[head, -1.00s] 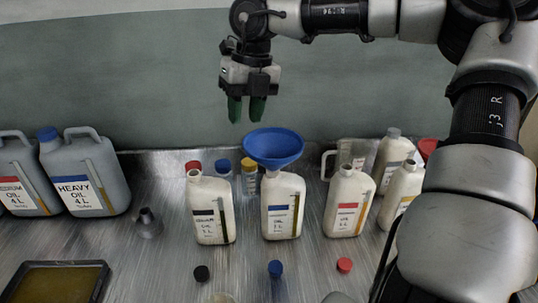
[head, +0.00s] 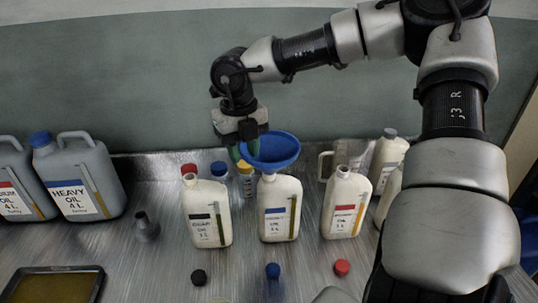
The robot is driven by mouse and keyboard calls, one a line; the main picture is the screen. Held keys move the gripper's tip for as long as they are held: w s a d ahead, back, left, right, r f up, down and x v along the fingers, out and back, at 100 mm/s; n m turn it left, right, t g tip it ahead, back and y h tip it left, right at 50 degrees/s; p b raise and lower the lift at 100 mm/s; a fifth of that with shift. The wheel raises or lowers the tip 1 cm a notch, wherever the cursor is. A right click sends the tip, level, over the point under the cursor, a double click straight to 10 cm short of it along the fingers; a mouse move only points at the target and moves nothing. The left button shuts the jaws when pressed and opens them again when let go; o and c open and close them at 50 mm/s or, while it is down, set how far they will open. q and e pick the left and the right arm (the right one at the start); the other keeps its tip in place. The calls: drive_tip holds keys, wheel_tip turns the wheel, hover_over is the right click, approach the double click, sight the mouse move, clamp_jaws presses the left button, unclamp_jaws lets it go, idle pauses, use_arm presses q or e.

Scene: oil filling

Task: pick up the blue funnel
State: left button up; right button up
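The blue funnel (head: 274,148) sits upright in the neck of the white 1 L oil bottle with a blue label (head: 280,210), the middle one of the front row. My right gripper (head: 243,151) is at the left edge of the funnel, pointing down. Its two green fingers are apart, one just outside the rim and one overlapping the bowl's left side. I cannot tell whether either finger touches the rim. My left gripper is out of view.
White bottles with black (head: 208,212) and red (head: 346,205) labels flank the funnel's bottle. Small jars with red and blue lids (head: 219,169) stand close behind. Grey 4 L cans (head: 80,182) and an oil tray (head: 14,288) are at left. Loose caps (head: 272,271) lie in front.

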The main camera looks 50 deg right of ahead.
drive_tip(key=shift+f, duration=0.3)
clamp_jaws()
drive_tip(key=shift+r, duration=0.15)
